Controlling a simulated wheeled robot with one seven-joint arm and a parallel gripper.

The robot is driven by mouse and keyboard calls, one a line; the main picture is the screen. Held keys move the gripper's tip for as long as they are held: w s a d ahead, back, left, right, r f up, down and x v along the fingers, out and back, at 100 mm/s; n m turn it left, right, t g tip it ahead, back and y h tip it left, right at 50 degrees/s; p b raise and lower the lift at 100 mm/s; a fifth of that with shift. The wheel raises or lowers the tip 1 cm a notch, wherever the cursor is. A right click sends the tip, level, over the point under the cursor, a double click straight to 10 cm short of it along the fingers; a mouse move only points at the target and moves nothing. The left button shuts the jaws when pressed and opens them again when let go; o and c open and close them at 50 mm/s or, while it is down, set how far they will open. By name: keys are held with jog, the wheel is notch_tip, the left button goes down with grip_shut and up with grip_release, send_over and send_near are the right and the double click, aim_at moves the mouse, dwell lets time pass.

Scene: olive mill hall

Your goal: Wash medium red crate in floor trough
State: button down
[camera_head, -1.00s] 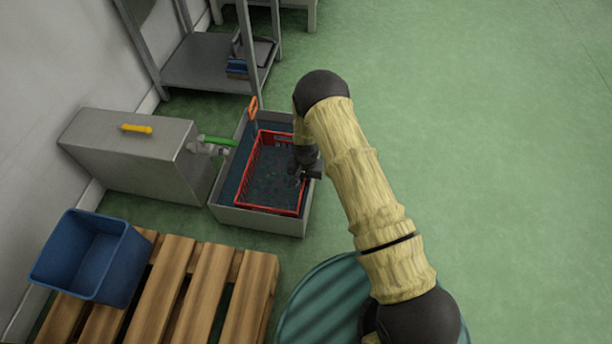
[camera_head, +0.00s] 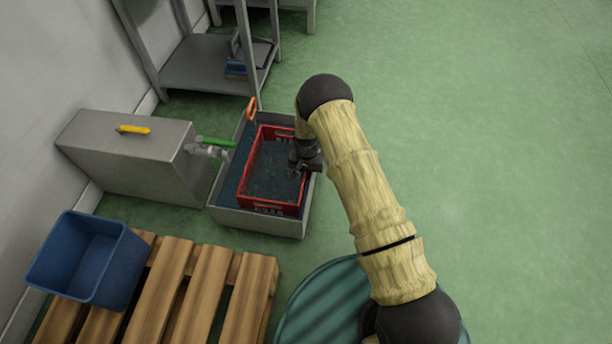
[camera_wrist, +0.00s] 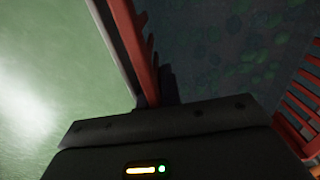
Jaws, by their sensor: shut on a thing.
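The medium red crate (camera_head: 272,207) is inside the grey floor trough (camera_head: 257,222), its slatted walls showing above the dark contents. My gripper (camera_head: 304,167) is shut on the crate's right wall, near the trough's right edge. In the wrist view the red wall (camera_wrist: 137,48) runs up from my gripper (camera_wrist: 155,103), with the trough's rim beside it. Another slatted red wall (camera_wrist: 300,108) shows at the right. The crate's inside is dark with greenish specks; I cannot tell whether these are in water.
A green-handled tap (camera_head: 210,146) reaches over the trough from a grey steel box (camera_head: 130,160). An orange handle (camera_head: 251,108) stands at its back corner. A blue bin (camera_head: 85,262) sits on a wooden pallet (camera_head: 205,290) in front. Green floor at right is clear.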

jog(key=shift+r, duration=0.1)
jog(key=shift+s+a+r+p, duration=0.15)
jog(key=shift+s+p, duration=0.65)
jog(key=shift+p, duration=0.1)
jog(key=shift+s+f+p, duration=0.2)
jog(key=shift+s+p, duration=0.15)
jog(key=shift+s, duration=0.3)
jog(key=shift+w, duration=0.1)
jog(key=shift+w+b, duration=0.6)
jog(key=shift+w, duration=0.85)
jog(key=shift+s, duration=0.1)
